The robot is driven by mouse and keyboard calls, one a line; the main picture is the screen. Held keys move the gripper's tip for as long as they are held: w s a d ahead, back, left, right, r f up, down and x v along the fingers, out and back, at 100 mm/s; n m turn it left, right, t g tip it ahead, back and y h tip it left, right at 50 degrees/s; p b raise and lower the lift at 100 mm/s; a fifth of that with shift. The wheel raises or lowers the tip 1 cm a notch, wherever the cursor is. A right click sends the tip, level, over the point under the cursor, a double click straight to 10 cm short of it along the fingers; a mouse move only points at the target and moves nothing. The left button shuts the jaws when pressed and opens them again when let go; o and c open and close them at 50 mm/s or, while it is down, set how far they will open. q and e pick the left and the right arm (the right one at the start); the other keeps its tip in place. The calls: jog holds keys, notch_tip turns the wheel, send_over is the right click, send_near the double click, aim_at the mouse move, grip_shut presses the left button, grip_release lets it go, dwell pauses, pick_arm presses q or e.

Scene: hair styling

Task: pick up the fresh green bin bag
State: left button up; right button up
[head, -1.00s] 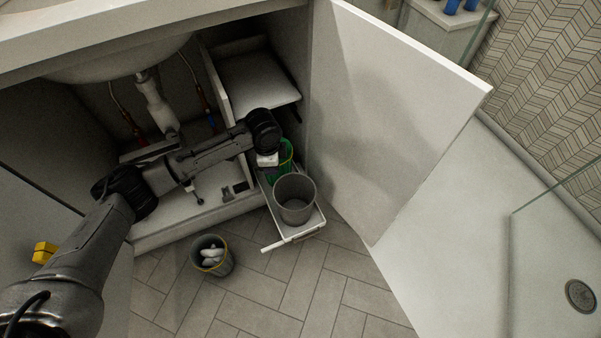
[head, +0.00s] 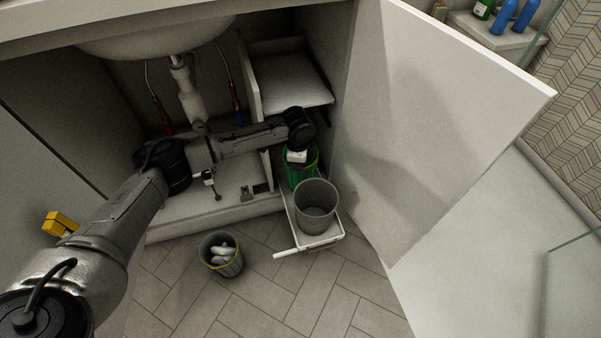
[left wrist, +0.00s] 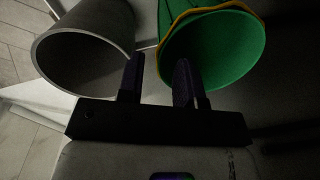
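The green bin bag (head: 300,172) stands open behind the grey bin (head: 317,205) on the pull-out tray, partly hidden by my left gripper. In the left wrist view the bag (left wrist: 222,50) shows its open mouth and a yellow band round its outside, beside the grey bin (left wrist: 85,55). My left gripper (left wrist: 160,72) is open, with nothing held. One finger is over the gap between bin and bag, the other over the bag's mouth. The near rim lies between them in the picture; I cannot tell if they touch it. My right gripper is not in view.
The white pull-out tray (head: 290,247) extends from the cabinet. A bin with a yellow rim (head: 222,255), holding white items, stands on the tiled floor. The open cabinet door (head: 440,120) stands at right. The sink pipe (head: 188,100) hangs behind my arm.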

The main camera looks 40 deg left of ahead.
pick_arm(q)
jog(key=b, duration=0.3)
send_over(294, 178)
jog(key=d, duration=0.1)
jog(key=shift+w+d+f, duration=0.1)
jog(key=shift+w+f, duration=0.05)
jog(key=shift+f, duration=0.95)
jog(key=shift+w+d+f, duration=0.1)
jog(key=shift+f, duration=1)
jog(key=shift+f+b, duration=0.45)
jog(key=shift+c, duration=0.6)
grip_shut()
